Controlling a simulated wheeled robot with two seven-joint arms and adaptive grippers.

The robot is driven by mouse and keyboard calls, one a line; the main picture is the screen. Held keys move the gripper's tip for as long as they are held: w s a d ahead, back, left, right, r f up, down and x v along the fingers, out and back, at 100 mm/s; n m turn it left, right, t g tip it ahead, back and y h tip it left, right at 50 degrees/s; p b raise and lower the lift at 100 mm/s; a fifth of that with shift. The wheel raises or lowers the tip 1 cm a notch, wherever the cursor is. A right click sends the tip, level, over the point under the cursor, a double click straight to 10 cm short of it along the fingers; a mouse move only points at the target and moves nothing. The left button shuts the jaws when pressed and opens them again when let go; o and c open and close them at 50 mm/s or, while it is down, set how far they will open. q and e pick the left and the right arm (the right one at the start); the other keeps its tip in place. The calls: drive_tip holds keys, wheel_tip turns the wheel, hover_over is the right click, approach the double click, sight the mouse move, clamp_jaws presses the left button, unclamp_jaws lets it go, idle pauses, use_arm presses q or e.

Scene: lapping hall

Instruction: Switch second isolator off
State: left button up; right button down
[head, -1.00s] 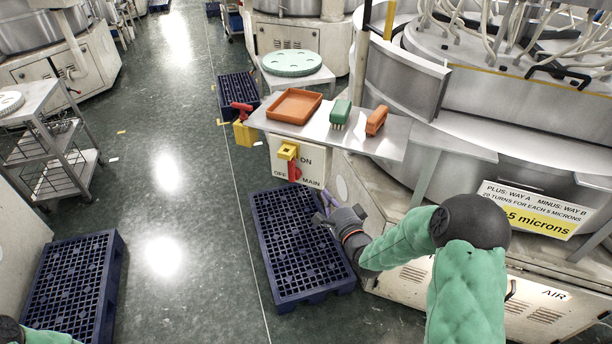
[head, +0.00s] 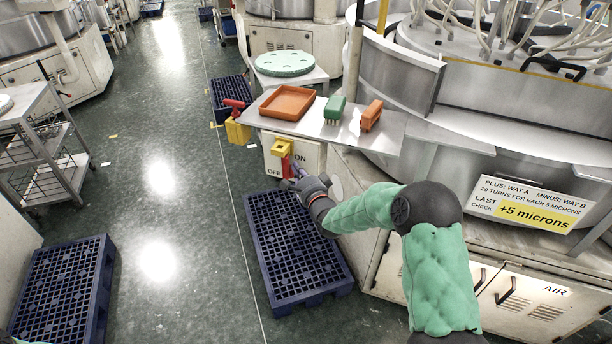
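A white isolator panel (head: 308,166) marked ON and OFF is on the machine's side under the steel shelf. Its yellow mount (head: 282,147) carries a red lever (head: 286,166) that points down; its lower end is partly hidden by my gripper. My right gripper (head: 289,178) is just in front of the panel's lower part, close to the lever. Its fingers look spread, with nothing seen between them; whether they touch the lever cannot be told. The panel's MAIN lettering is covered. My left gripper is out of view.
A steel shelf (head: 385,142) above the panel holds an orange tray (head: 288,103), a green brush (head: 334,109) and an orange brush (head: 371,115). A blue pallet (head: 290,250) lies below. A yellow box with a red part (head: 237,130) stands behind.

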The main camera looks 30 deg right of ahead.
drive_tip(key=shift+w+a, duration=0.1)
drive_tip(key=shift+w, duration=0.05)
idle(0.3)
drive_tip(key=shift+w+a+r+g+p, duration=0.1)
drive_tip(key=shift+w+r+g+p, duration=0.15)
drive_tip(key=shift+p, duration=0.2)
